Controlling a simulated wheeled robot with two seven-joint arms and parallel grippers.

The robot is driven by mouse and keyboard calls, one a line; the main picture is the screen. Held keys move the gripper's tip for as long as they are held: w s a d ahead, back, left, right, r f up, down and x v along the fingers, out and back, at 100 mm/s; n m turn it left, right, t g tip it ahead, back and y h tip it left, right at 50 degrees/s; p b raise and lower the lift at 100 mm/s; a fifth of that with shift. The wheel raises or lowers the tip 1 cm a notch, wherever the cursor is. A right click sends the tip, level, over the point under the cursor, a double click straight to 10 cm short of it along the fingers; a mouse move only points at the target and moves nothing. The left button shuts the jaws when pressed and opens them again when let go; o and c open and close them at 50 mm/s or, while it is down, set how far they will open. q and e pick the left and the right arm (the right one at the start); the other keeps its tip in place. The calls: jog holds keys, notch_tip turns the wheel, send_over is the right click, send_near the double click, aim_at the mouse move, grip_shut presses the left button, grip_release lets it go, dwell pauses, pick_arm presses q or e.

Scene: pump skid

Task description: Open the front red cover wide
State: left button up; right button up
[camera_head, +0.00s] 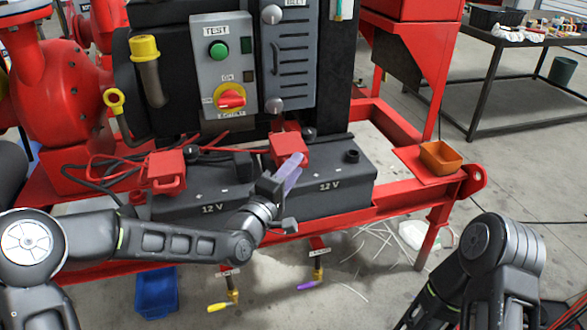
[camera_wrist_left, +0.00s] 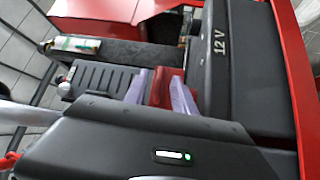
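Two black batteries marked 12 V stand side by side on the red skid. One red cover (camera_head: 163,170) sits on the left battery (camera_head: 215,200). Another red cover (camera_head: 290,147) sits at the back of the right battery (camera_head: 335,172). My left gripper (camera_head: 292,163) reaches over the right battery, its pale purple fingers overlapping that cover's lower edge. In the left wrist view the fingers (camera_wrist_left: 160,92) stand apart with red (camera_wrist_left: 162,86) filling the gap; I cannot tell whether they touch it. My right arm shows at the lower right; its gripper is out of view.
A grey panel (camera_head: 223,65) with a green button and red-yellow switch stands behind the batteries. Black cables run beside the left cover. An orange bin (camera_head: 440,158) sits on the frame's right. A blue bin (camera_head: 156,292) and tagged valve handles are below.

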pick_arm(q)
jog(key=shift+c, duration=0.3)
grip_shut()
dwell(1.1)
